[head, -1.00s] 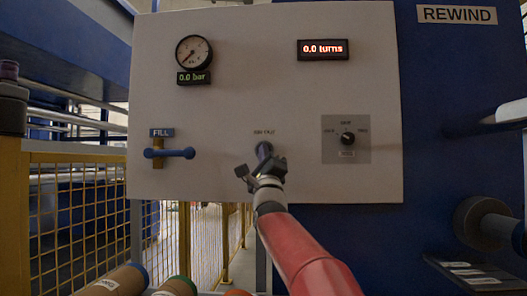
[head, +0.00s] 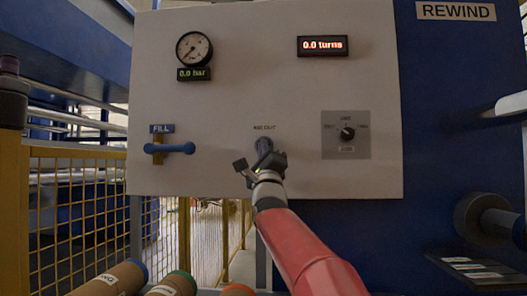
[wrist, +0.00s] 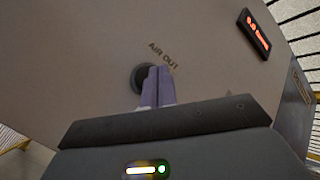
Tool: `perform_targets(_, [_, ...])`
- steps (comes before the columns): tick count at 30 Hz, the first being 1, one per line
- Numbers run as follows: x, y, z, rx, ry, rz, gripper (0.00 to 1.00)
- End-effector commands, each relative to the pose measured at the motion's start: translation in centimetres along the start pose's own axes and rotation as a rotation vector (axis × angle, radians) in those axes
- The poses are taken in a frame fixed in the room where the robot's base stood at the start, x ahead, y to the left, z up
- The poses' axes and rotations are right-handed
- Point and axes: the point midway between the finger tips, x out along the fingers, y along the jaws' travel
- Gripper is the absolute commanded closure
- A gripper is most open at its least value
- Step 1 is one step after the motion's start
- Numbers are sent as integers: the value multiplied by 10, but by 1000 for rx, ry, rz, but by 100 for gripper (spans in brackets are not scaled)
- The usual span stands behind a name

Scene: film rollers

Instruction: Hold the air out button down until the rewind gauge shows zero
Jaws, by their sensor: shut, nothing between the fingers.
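The air out button (wrist: 138,74) is a dark round shape on the white panel, below the AIR OUT label (wrist: 163,55). My gripper (wrist: 158,70) is shut and empty, its two fingers together. The fingertips overlap the button's right part in the wrist view and hide some of it. In the head view my gripper (head: 264,148) is in front of the button below its label. I cannot tell whether the fingertips touch or press it. The round gauge (head: 194,49) has its needle at the lower left, and the display (head: 194,74) under it reads 0.0 bar.
A red-lit display (head: 322,46) reads 0.0 turns. A blue FILL lever (head: 175,149) lies sideways at the panel's left, and a black selector knob (head: 347,132) is at the right. A yellow mesh fence (head: 80,210) stands at the left. Cardboard rolls (head: 115,280) lie below.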

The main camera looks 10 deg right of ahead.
Motion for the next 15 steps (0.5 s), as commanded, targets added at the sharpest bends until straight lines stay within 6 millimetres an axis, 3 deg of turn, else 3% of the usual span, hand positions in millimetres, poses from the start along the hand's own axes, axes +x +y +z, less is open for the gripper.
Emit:
perform_targets(10, [-2, -1, 1, 0, -1, 0, 100])
perform_targets(15, [-14, -7, 8, -1, -2, -2, 100])
